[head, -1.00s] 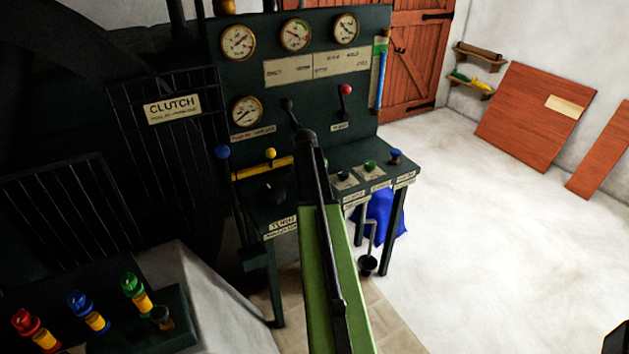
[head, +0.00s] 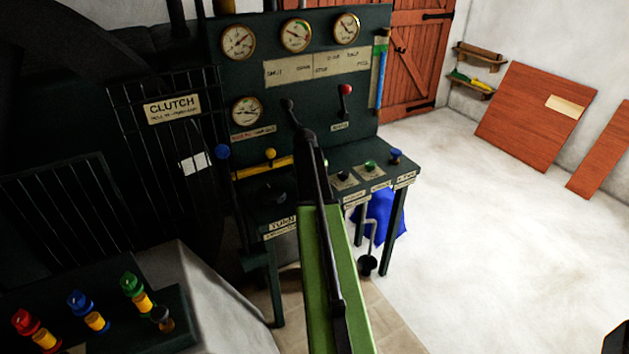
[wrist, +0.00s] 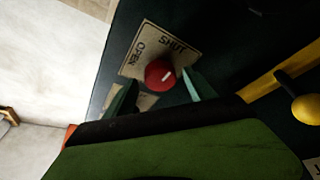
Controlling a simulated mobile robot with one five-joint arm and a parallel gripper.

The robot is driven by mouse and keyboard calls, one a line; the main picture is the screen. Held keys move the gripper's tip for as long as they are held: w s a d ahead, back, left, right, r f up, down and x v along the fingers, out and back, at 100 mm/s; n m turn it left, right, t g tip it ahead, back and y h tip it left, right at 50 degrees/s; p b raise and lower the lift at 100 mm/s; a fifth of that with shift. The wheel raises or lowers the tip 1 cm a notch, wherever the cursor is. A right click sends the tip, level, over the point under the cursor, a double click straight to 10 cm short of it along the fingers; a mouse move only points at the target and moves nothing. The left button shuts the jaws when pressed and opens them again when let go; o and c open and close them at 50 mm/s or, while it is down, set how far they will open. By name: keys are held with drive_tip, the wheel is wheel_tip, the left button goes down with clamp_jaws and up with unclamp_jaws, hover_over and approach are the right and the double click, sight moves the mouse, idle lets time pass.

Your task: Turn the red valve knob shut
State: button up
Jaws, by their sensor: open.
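In the wrist view, the red valve knob (wrist: 160,73) sits on a pale plate (wrist: 150,47) lettered OPEN at the left and SHUT at the top. My gripper (wrist: 159,78) is open, one greenish finger on each side of the knob. I cannot tell whether either finger touches it. In the head view, my green and black arm reaches to the dark control stand (head: 230,75). The knob and my fingers cannot be made out there.
A yellow ball handle (wrist: 308,108) on a yellow bar lies right of my gripper in the wrist view. The stand holds a red-ball lever (head: 346,90), a green button (head: 370,166) and a blue knob (head: 395,155). A clutch cage (head: 165,150) stands left. Open floor lies right.

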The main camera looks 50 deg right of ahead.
drive_tip(key=p+v, duration=1.6)
drive_tip(key=v, duration=0.1)
drive_tip(key=shift+r, duration=0.25)
drive_tip(key=w+a+f+n+y, duration=0.2)
drive_tip(key=a+n, duration=0.4)
drive_tip(key=a, duration=1.9)
drive_tip(key=s+a+n+g+y, duration=0.1)
drive_tip(key=s+a+n, duration=0.2)
drive_tip(key=a, duration=0.8)
drive_tip(key=s+a+f+n+g+y+b, duration=0.1)
drive_tip(key=s+a+n, duration=0.2)
drive_tip(key=a, duration=0.9)
drive_tip(key=shift+s+a+f+n, duration=0.2)
drive_tip(key=shift+s+a+n, duration=0.1)
drive_tip(key=shift+s+n, duration=0.15)
